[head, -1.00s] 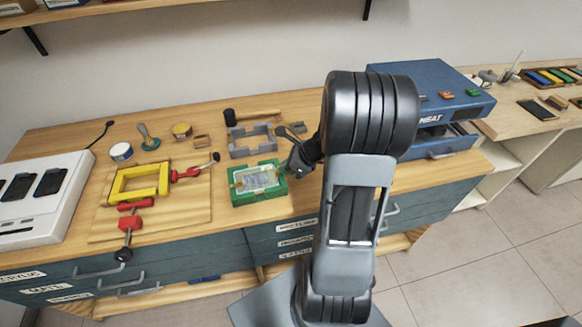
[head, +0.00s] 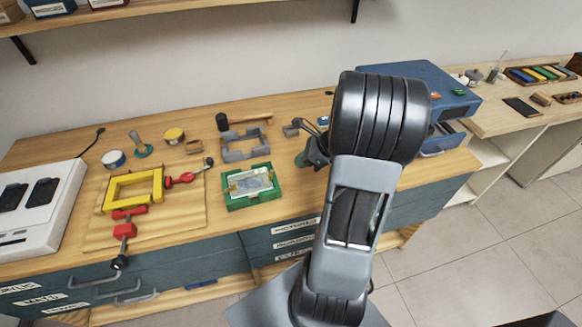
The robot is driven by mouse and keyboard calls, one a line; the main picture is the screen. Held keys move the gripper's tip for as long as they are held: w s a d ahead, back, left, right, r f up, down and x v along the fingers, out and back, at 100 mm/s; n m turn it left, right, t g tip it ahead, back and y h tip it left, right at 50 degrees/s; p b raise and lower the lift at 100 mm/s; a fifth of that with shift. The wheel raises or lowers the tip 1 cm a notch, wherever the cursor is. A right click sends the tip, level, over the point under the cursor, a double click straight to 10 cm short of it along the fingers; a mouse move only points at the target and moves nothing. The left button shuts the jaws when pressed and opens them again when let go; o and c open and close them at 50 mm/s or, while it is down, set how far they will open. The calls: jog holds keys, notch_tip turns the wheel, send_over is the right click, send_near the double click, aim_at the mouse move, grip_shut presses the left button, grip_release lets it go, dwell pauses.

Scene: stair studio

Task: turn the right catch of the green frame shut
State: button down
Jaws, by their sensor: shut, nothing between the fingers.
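The green frame (head: 239,205) lies flat on the wooden bench, with a pale, patterned panel (head: 250,184) inside it. Small brass-coloured catches appear at its left and right sides. The right catch (head: 270,173) is too small to tell how far it is turned. My gripper (head: 302,160) is shut and empty, to the right of the frame and apart from it. Its fingertips are small and partly hidden by my wrist. A greenish patch shows at the fingertips; I cannot tell what it is.
A grey frame (head: 240,154) and a dark mallet (head: 222,122) lie behind the green frame. A yellow frame (head: 108,204) with red clamps (head: 124,231) is on a board at left. A blue heat press (head: 400,72) stands right, partly behind my arm.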

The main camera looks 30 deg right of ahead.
jog(key=shift+w+d+v, duration=0.15)
jog(key=shift+v, duration=1.25)
jog(key=shift+w+d+v, duration=0.15)
jog(key=shift+d+v, duration=0.05)
jog(key=shift+v, duration=1.2)
jog(key=s+a+r+n+g+h, duration=0.1)
jog(key=s+a+r+n+h, duration=0.2)
jog(key=a+n, duration=0.7)
jog(key=s+a+r+n+h, duration=0.2)
jog(key=a+n, duration=0.8)
jog(key=n, duration=0.7)
jog(key=shift+s+a+r+g+h, duration=0.4)
jog(key=shift+s+r, duration=0.2)
jog(key=shift+s, duration=0.1)
jog(key=shift+d, duration=0.15)
